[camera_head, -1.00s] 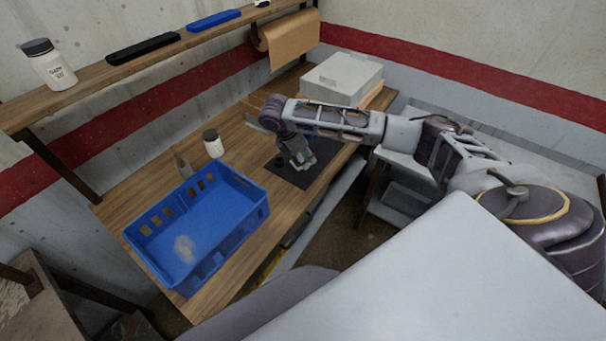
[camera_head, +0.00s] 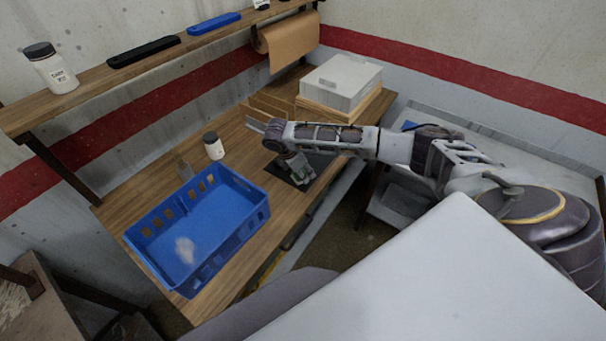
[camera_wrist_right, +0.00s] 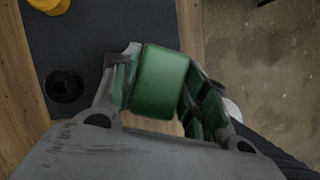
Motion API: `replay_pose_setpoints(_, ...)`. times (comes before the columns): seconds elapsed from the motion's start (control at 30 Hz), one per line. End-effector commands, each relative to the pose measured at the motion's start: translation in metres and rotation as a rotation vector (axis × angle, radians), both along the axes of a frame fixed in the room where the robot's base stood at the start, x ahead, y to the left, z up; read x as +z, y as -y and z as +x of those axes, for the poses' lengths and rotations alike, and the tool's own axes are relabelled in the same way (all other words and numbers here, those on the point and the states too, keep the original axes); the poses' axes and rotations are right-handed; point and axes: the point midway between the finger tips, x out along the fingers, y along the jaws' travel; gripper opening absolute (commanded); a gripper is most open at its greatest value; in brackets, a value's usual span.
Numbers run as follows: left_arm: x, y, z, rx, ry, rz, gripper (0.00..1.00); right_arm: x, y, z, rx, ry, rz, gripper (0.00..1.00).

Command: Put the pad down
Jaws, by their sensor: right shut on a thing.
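My right gripper (camera_head: 299,175) is low over the dark mat (camera_head: 316,164) on the wooden bench, near the bench's front edge. The right wrist view shows its two fingers (camera_wrist_right: 162,88) shut on a smooth green block, the pad (camera_wrist_right: 160,82). The fingers have green linings too. The pad's underside is hidden, so I cannot tell whether it touches anything. The pad is too small to make out clearly in the head view. My left gripper is not in view.
A black round piece (camera_wrist_right: 63,88) and a yellow thing (camera_wrist_right: 48,4) lie on the mat side. A blue crate (camera_head: 245,222) stands left of the gripper, a white jar (camera_head: 214,147) behind it. A grey box (camera_head: 342,80) is at the back. Bare floor lies beyond the front edge.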

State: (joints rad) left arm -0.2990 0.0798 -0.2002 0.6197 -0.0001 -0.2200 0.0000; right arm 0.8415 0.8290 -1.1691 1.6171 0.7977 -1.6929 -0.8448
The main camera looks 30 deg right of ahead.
Motion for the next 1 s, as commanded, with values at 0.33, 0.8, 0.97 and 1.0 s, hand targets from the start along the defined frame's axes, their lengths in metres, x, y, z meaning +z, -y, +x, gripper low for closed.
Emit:
replay_pose_setpoints(0.33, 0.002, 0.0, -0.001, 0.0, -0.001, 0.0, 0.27, -0.019, 0.001, 0.0, -0.001, 0.001, -0.001, 0.21)
replay_pose_setpoints(0.8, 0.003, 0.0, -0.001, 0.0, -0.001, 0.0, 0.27, -0.022, 0.0, 0.0, 0.0, 0.001, -0.001, 0.62)
replay_pose_setpoints(0.97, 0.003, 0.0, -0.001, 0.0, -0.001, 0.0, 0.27, -0.022, 0.0, 0.0, 0.0, 0.001, -0.001, 0.65)
replay_pose_setpoints(1.0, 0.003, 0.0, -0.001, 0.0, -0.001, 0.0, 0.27, -0.022, 0.0, 0.0, 0.0, 0.001, -0.001, 0.65)
